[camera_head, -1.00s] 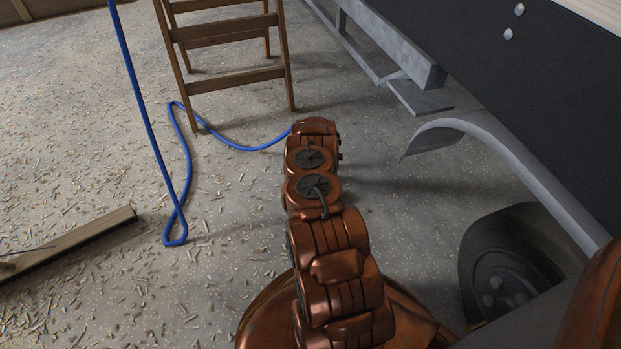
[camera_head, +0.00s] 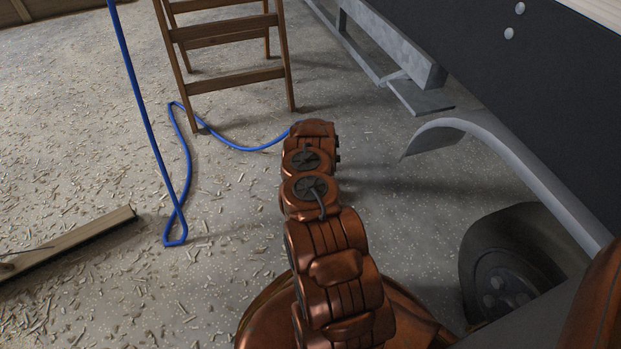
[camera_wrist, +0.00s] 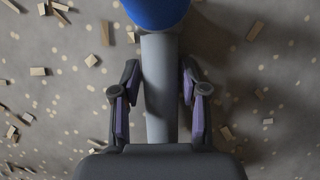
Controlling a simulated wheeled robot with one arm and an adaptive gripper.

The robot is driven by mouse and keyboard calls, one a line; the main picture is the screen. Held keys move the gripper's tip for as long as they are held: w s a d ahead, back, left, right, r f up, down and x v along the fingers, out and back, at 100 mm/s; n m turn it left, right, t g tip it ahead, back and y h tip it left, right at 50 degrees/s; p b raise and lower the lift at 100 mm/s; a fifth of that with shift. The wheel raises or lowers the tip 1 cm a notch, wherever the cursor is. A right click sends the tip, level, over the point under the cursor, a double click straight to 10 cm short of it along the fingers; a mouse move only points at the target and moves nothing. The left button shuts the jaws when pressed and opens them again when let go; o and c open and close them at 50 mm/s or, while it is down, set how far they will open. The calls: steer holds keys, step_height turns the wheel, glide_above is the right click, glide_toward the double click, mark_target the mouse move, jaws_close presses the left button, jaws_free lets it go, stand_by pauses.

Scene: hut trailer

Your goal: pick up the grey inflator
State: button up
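The grey inflator shows as a smooth grey cylinder (camera_wrist: 159,85) in the wrist view, upright in the picture between my gripper's fingers. A bright blue part (camera_wrist: 157,12) meets its upper end. Its lower end runs behind my gripper's dark palm. My gripper (camera_wrist: 160,75) has one finger on each side of the cylinder, both very close to it. I cannot tell whether the fingers press on it. In the head view my arm hides the inflator and my gripper.
A blue hose (camera_head: 183,200) hangs down and loops on the floor towards my arm. A wooden ladder (camera_head: 232,75) stands beyond it. The trailer's wheel (camera_head: 510,270) and fender (camera_head: 520,165) are close on the right. Wood chips litter the floor.

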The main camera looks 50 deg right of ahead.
jaws_close()
steer(key=shift+r, duration=0.15)
stand_by(0.4)
